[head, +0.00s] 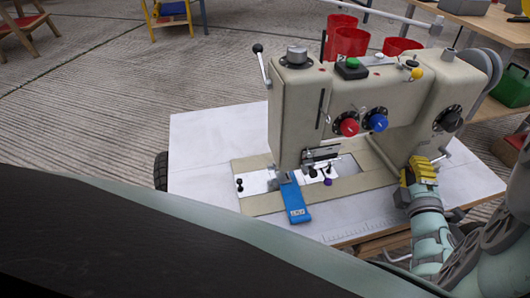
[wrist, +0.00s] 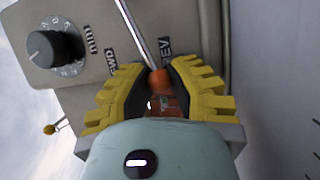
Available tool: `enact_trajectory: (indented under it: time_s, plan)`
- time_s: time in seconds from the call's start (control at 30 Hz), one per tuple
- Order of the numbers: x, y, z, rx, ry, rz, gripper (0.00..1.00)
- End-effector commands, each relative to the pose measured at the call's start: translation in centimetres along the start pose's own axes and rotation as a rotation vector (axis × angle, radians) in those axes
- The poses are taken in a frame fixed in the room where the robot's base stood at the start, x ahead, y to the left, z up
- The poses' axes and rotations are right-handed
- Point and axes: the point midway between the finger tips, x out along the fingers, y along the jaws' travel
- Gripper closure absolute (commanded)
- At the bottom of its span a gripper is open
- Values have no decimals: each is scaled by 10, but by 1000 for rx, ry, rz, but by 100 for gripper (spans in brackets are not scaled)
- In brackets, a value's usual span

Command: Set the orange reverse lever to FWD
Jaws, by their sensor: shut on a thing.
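The orange reverse lever shows in the wrist view as a slim metal rod with an orange knob (wrist: 160,80) at its end. The rod runs between the FWD label (wrist: 111,63) on the left and the REV label (wrist: 165,45) on the right, with the knob below both labels. My gripper (wrist: 158,73) has its yellow-padded black fingers shut on the knob, one on each side. In the head view my gripper (head: 420,172) is at the right end of the beige sewing machine (head: 312,105), and the knob is hidden there.
A black dial (wrist: 55,48) sits left of the lever on the machine. The machine stands on a white table (head: 205,140) with a blue tag (head: 294,200). Red cups (head: 349,42) stand behind it. The table's left part is clear.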

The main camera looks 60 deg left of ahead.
Motion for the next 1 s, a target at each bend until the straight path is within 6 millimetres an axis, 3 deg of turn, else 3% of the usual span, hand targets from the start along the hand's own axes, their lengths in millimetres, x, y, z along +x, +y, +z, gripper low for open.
enact_trajectory:
  time_s: [0.37, 0.7, 1.0]
  plan:
    - [1, 15, -4, 78, -6, -34, 100]
    - [3, 39, -7, 292, -31, -123, 100]
    - [4, 49, -5, 449, -52, -190, 100]
